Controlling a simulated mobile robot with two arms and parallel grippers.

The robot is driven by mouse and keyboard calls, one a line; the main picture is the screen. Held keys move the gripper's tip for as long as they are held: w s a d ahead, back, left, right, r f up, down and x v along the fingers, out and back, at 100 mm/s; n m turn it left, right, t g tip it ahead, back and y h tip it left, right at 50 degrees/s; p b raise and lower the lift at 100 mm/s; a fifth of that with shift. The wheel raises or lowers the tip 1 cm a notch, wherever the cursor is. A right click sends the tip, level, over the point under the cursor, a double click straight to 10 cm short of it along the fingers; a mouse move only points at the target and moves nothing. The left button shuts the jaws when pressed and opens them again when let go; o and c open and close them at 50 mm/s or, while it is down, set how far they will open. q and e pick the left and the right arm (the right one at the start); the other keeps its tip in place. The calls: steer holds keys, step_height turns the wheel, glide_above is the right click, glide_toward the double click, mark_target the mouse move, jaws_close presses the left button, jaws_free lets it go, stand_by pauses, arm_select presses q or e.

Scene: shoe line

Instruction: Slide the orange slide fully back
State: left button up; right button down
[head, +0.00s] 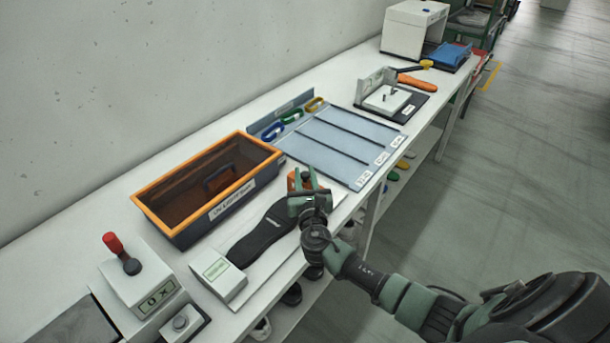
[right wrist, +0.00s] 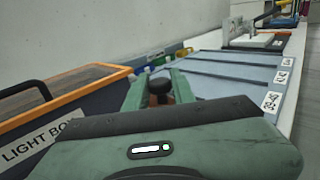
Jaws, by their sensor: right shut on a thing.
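The orange slide (head: 292,181) shows as a small orange piece at the far end of a white board with a black foot-shaped pad (head: 262,230). My right gripper (head: 306,181) is over the slide and hides most of it. In the right wrist view, the right gripper's fingers (right wrist: 160,88) stand on either side of a dark round knob (right wrist: 157,86), with a brownish part below it. The gripper is shut on this knob of the slide. My left gripper is not in view.
A dark box with an orange rim (head: 160,199), labelled as a light box, stands left of the board. A grey-blue tray with dividers (head: 345,145) lies just beyond the slide. A small white display box (head: 218,275) is at the board's near end.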

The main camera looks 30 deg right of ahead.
stand_by(0.8)
steer(key=w+d, duration=0.1)
steer(key=d, duration=0.1)
steer(key=d+b, duration=0.1)
steer(key=d, duration=0.1)
steer(key=w+d, duration=0.1)
steer(key=d, duration=0.1)
steer(key=shift+w+d+b, duration=0.25)
steer(key=shift+w+b, duration=0.05)
steer(key=shift+b, duration=0.1)
steer(key=shift+r, duration=0.15)
steer(key=c, duration=1.2)
jaws_free()
steer(key=shift+d, duration=0.1)
